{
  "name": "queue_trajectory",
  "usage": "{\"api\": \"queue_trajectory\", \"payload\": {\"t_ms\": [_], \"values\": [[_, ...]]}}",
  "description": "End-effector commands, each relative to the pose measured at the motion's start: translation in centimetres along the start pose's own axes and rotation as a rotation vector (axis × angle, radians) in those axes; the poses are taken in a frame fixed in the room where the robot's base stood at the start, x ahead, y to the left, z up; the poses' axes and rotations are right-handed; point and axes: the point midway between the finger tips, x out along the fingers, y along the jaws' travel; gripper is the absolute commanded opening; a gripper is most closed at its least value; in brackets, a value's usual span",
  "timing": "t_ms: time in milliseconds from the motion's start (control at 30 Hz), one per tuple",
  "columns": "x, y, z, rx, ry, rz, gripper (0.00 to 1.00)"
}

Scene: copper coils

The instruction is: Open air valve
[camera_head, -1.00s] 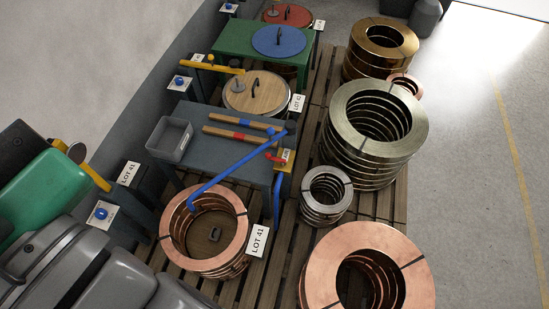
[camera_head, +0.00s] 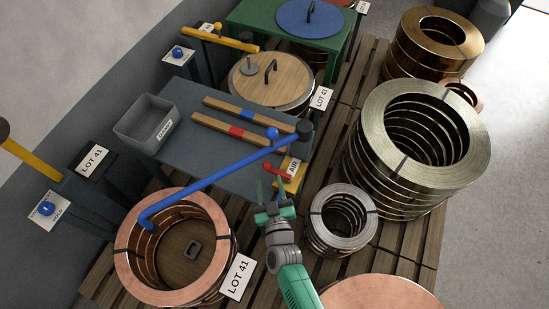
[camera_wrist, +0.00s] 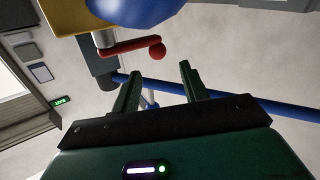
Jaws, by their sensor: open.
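The air valve is a yellow block (camera_head: 290,186) with an AIR label at the right edge of the grey-blue table. Its red lever (camera_head: 279,172) points left in the head view. In the wrist view, the red lever (camera_wrist: 130,48) ends in a ball and lies just beyond my fingertips. The yellow block (camera_wrist: 82,14) is at the top left there. My gripper (camera_head: 271,184) is open and empty, just below the lever in the head view. In the wrist view, my gripper (camera_wrist: 158,76) has both fingers apart, with nothing between them.
A steel coil (camera_head: 322,233) stands right of my gripper. A grey bin (camera_head: 140,133) and two wooden bars (camera_head: 215,124) are on the table. The concrete floor at right is clear.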

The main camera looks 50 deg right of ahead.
Motion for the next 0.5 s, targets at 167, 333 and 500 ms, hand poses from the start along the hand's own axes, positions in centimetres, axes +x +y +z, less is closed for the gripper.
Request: {"api": "queue_trajectory", "payload": {"t_ms": [167, 333, 500], "values": [[-0.3, 0.3, 0.9, -0.007, -0.008, 0.011, 0.44], [2.2, 0.3, 1.1, -0.005, -0.006, 0.012, 0.44], [5.4, 0.3, 1.1, -0.006, -0.006, 0.011, 0.44]]}}
